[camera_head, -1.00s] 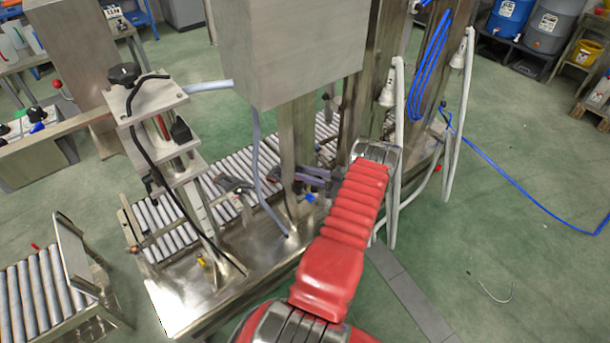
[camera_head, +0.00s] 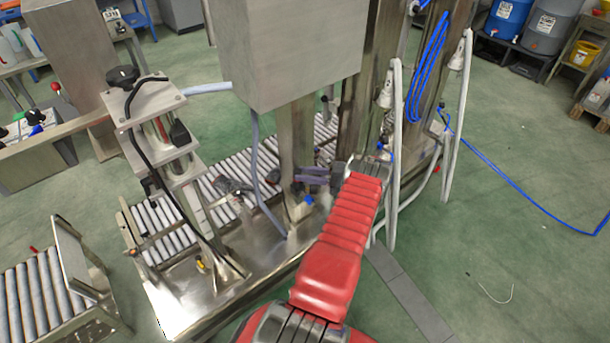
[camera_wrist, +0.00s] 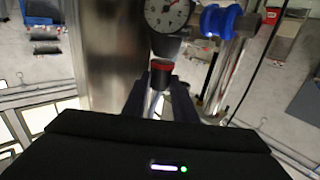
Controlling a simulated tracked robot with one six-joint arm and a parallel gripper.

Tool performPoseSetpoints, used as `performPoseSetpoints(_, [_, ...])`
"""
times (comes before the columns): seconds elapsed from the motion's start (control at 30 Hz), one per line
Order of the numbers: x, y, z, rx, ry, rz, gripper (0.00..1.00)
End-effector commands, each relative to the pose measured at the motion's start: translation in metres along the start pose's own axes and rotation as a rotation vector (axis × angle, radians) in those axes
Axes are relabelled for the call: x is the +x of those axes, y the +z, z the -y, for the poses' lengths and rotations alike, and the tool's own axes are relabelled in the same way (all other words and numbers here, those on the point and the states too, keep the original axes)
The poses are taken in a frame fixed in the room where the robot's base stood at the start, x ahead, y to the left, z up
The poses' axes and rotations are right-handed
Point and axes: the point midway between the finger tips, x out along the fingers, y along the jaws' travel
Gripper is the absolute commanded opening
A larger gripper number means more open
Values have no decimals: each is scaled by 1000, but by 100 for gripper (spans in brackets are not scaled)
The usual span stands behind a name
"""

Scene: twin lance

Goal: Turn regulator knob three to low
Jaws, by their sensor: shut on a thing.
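In the wrist view, a dark regulator knob with a red band (camera_wrist: 160,66) stands between the two dark fingers of my gripper (camera_wrist: 159,84). The fingers are shut on it. A round white-faced pressure gauge (camera_wrist: 167,12) is just above the knob, cut by the top edge. I cannot read a number or a low mark on the knob.
In the head view, a large steel box (camera_head: 295,55) hangs left of my arm. White hoses (camera_head: 396,150) hang close on the right. Green floor lies open further right.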

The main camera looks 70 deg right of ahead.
Motion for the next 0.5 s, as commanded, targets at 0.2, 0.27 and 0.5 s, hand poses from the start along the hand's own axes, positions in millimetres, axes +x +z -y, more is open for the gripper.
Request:
performPoseSetpoints(0.2, [3,-1,0,-2,-2,-2,29])
performPoseSetpoints(0.27, [2,-1,0,-1,-2,-1,34])
performPoseSetpoints(0.5, [1,0,-1,-2,3,1,44])
